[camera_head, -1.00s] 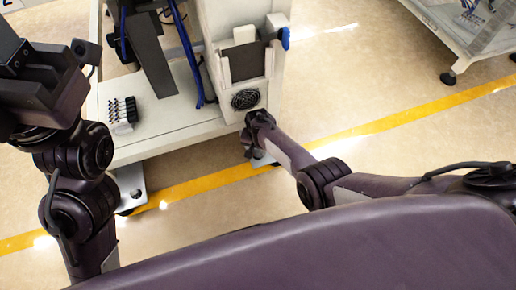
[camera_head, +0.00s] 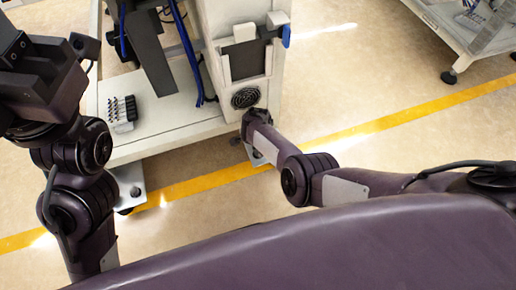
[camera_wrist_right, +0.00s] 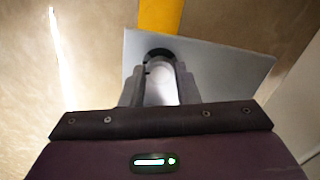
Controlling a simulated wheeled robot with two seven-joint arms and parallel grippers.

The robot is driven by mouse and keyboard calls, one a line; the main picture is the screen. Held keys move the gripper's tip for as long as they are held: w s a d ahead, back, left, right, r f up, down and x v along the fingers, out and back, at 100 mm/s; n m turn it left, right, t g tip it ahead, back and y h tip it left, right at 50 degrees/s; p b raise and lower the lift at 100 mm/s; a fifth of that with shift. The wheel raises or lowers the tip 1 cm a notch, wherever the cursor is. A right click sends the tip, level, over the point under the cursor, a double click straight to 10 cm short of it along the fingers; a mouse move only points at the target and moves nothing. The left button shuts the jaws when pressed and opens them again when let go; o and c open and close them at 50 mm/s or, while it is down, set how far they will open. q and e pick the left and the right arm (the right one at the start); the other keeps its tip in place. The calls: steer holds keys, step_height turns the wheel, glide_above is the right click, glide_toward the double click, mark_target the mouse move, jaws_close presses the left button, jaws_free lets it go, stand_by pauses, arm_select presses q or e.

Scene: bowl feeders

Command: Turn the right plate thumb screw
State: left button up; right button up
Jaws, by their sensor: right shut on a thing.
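In the right wrist view, my right gripper (camera_wrist_right: 158,88) has its two grey fingers closed around the right plate thumb screw (camera_wrist_right: 158,54), whose dark round edge shows at the fingertips. The screw sits at the grey metal right plate (camera_wrist_right: 215,60). Most of the screw is hidden between the fingers. In the head view my right wrist reaches down at the machine's front right corner and hides the gripper tips and most of the plate. My left gripper (camera_head: 30,75) is at the upper left, away from the machine; its jaw opening is not clear.
Floor between is clear.

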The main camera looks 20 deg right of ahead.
stand_by(0.3)
steer(key=o, duration=1)
steer(key=shift+c, duration=0.2)
